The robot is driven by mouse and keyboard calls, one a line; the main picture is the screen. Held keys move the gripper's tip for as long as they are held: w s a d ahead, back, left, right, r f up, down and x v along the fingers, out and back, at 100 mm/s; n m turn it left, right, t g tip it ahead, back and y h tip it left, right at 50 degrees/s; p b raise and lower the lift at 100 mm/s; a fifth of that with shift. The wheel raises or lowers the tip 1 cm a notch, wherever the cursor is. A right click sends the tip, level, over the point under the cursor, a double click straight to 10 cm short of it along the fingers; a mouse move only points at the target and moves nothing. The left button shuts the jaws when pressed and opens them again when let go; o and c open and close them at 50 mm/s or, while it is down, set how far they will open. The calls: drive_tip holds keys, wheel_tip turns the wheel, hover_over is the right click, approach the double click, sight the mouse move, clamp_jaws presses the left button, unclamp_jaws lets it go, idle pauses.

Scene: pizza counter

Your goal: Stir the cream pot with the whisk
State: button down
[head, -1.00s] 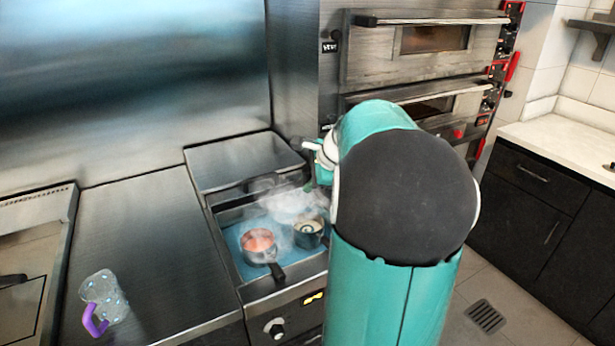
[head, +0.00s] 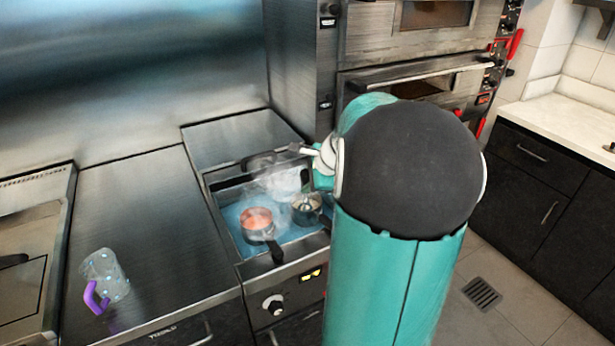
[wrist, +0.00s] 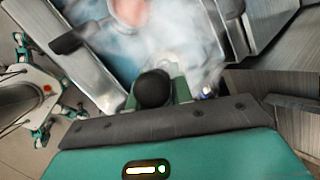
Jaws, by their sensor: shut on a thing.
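The cream pot (head: 308,212) stands on the right of the blue cooking surface, with pale contents and steam over it. In the head view my gripper (head: 308,172) is above the pot, largely hidden by my arm. In the wrist view my gripper (wrist: 155,92) is shut on the whisk, whose dark rounded handle end (wrist: 153,88) shows. The whisk's lower part is hidden in the wrist view; thin light shapes in the pot's mouth in the head view may be its wires. I cannot tell how deep it reaches.
A pot of red sauce (head: 257,222) stands close left of the cream pot, its black handle toward the front; it also shows in the wrist view (wrist: 130,12). A clear jug with a purple handle (head: 105,275) stands on the steel counter (head: 150,215). Ovens (head: 420,80) rise behind.

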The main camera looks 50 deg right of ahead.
drive_tip(key=shift+w+d+f, duration=0.35)
drive_tip(key=shift+d+f, duration=0.05)
drive_tip(key=shift+f, duration=0.55)
drive_tip(key=shift+w+d+f, duration=0.35)
drive_tip(key=shift+w+f, duration=0.05)
drive_tip(key=shift+f, duration=0.6)
drive_tip(key=shift+w+d+f, duration=0.35)
drive_tip(key=shift+d+f, duration=0.05)
drive_tip(key=shift+f, duration=0.55)
drive_tip(key=shift+d, duration=0.15)
